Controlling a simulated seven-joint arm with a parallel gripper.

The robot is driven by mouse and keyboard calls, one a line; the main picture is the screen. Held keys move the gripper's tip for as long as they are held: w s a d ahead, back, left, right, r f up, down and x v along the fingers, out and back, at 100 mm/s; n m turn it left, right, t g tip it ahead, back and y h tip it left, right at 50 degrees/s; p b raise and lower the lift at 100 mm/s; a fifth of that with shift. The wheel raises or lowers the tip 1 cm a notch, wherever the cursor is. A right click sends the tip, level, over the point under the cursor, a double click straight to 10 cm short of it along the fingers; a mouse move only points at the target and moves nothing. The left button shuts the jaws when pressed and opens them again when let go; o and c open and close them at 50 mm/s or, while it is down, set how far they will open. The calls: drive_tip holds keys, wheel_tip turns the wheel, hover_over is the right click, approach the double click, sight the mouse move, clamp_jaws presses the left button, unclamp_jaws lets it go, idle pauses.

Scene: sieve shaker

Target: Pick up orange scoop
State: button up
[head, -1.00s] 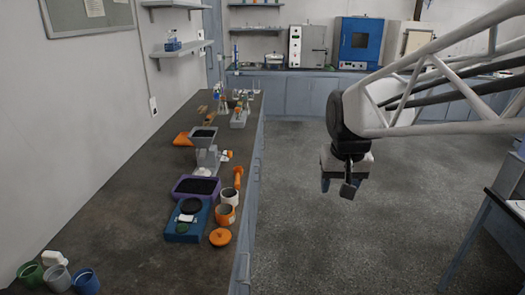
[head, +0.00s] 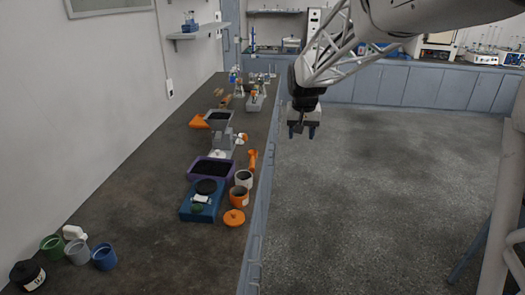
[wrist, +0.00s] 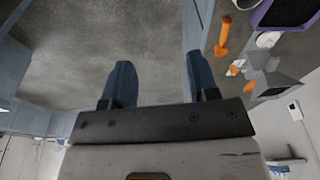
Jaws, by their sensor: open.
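The orange scoop (head: 252,160) appears as a small, long orange shape near the bench's right edge, right of the purple tray. My gripper (head: 302,131) hangs over the floor to the right of the bench, clear of the scoop. In the wrist view its two blue fingers (wrist: 160,62) are apart with only floor between them.
A purple tray (head: 191,175) of dark grains, a blue scale (head: 186,212), an orange-and-white jar (head: 239,198) and an orange lid (head: 234,218) sit near the scoop. A grey hopper device (head: 222,141) stands behind. Cups (head: 104,257) stand front left. The bench's front-middle is clear.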

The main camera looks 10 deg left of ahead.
drive_tip(key=w+a+f, duration=0.7)
drive_tip(key=w+a, duration=0.1)
drive_tip(key=w, duration=0.3)
hover_over(252, 158)
drive_tip(key=s, duration=0.2)
drive_tip(key=shift+n, duration=0.3)
drive_tip(key=f, duration=1.1)
drive_tip(key=shift+w+d, duration=0.2)
drive_tip(key=shift+w, duration=0.05)
drive_tip(key=shift+w+f, duration=0.2)
drive_tip(key=shift+f, duration=1.1)
drive_tip(key=shift+w+f, duration=0.2)
drive_tip(key=shift+f, duration=1.1)
drive_tip(key=shift+w+f, duration=0.2)
drive_tip(key=shift+f, duration=1.1)
drive_tip(key=shift+c, duration=0.4)
clamp_jaws()
